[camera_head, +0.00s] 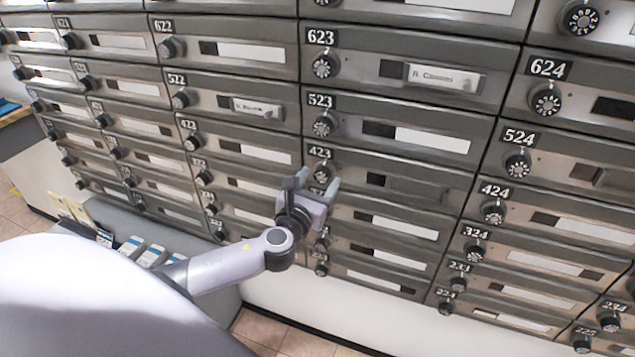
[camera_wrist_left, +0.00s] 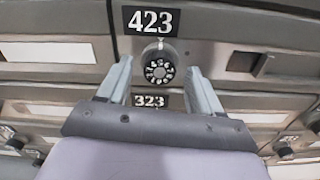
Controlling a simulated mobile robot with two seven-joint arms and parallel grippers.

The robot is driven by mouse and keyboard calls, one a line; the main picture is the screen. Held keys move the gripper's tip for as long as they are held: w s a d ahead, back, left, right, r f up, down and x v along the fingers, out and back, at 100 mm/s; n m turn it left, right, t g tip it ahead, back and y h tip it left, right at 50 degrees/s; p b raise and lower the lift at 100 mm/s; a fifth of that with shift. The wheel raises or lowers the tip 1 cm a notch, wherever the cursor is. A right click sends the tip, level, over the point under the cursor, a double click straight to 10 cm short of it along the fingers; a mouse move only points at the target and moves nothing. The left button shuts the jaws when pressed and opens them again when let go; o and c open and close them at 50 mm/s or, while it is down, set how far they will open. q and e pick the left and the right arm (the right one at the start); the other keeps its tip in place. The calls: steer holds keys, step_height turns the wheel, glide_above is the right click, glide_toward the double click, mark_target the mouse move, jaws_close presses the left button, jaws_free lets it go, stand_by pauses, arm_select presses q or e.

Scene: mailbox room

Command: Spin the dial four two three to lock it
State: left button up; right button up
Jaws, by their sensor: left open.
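Whether the fingers touch the dial cannot be told. The 423 door (camera_head: 405,190) is flat, with a dark window. The 323 dial is hidden behind my gripper. My right gripper is not in view.
Mailbox 523's dial (camera_head: 323,126) is just above and 424's dial (camera_head: 493,212) is to the right. Many similar knobs fill the wall. A low grey counter (camera_head: 185,232) with several white and blue packs (camera_head: 140,250) stands below at the left.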

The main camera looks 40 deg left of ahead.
arm_select(q)
steer(key=shift+s, duration=0.1)
steer(key=v, duration=0.7)
steer(key=shift+b, duration=0.3)
steer(key=s+d+f+n+g+h, duration=0.3)
steer(key=s+d+f+n, duration=0.3)
steer(key=n, duration=1)
steer(key=s+d+f+n+g+h, duration=0.3)
steer(key=s+d+f+n, duration=0.3)
steer(key=s+f+n, duration=0.6)
steer(key=shift+d+f+n+g, duration=0.15)
steer(key=shift+f+n+g, duration=0.55)
steer(key=shift+n, duration=1.6)
